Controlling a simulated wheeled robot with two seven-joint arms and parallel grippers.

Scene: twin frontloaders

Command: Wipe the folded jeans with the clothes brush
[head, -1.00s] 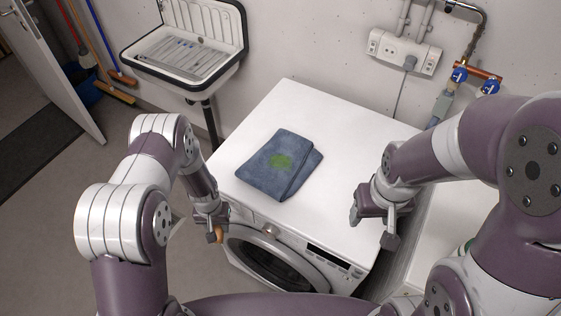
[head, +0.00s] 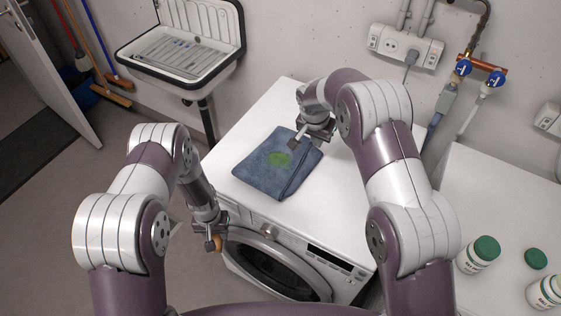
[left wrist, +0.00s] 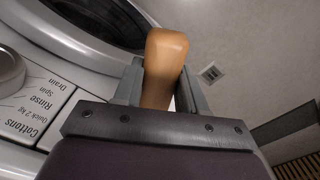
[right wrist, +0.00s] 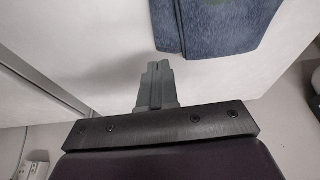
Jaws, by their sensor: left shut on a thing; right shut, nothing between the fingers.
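The folded jeans (head: 262,172) lie on top of the white washing machine, with a green patch (head: 279,159) on them. Part of them shows in the right wrist view (right wrist: 215,25). My left gripper (head: 212,238) is in front of the machine, below its top edge. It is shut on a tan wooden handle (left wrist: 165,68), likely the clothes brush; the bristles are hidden. My right gripper (head: 297,145) is shut and empty, at the far right corner of the jeans. In the right wrist view its closed fingers (right wrist: 157,82) are beside the jeans, apart from them in the picture.
The washing machine top (head: 290,95) is bare around the jeans. A sink (head: 185,55) hangs on the wall at the back left. A white surface at the right carries white bottles with green lids (head: 478,255). Pipes and a socket strip (head: 404,45) are on the back wall.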

